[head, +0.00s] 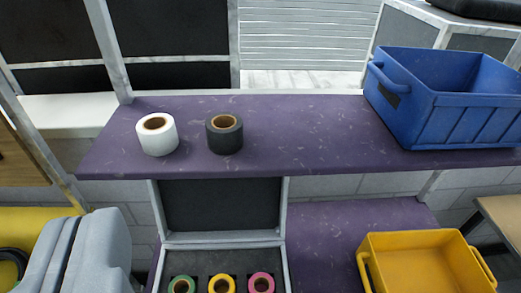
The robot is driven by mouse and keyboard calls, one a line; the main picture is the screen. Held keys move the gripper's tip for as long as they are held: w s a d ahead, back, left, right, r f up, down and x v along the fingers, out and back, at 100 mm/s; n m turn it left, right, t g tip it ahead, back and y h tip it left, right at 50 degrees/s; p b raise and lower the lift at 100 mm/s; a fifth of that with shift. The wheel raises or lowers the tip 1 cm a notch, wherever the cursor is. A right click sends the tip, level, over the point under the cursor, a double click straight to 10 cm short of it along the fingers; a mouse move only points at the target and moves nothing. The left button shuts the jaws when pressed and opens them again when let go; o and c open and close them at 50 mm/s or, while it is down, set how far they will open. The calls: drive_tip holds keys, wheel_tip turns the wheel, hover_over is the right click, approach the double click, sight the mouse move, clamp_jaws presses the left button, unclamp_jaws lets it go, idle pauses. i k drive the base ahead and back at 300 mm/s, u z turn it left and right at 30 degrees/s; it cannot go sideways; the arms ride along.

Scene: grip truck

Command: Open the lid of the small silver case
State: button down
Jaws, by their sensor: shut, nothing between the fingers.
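The small silver case (222,241) stands on the lower purple shelf at the bottom middle of the head view. Its lid (222,205) is raised, showing a dark lining in a silver frame; its top reaches the upper shelf's front edge in the picture. In the case's dark base lie a green tape roll (182,286), a yellow tape roll (221,286) and a pink tape roll (261,285). The bottom of the case is cut off by the frame. My gripper does not show in this view.
The upper purple shelf (300,130) holds a white tape roll (157,140), a black tape roll (224,140) and a blue bin (445,115). A yellow bin (425,242) sits right of the case. A grey-blue moulded object (95,255) is at the lower left.

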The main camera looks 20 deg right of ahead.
sight(245, 209)
drive_tip(key=z, duration=0.7)
drive_tip(key=k, duration=1.35)
drive_tip(key=u, duration=0.6)
drive_tip(key=i, duration=1)
drive_tip(key=z, duration=0.05)
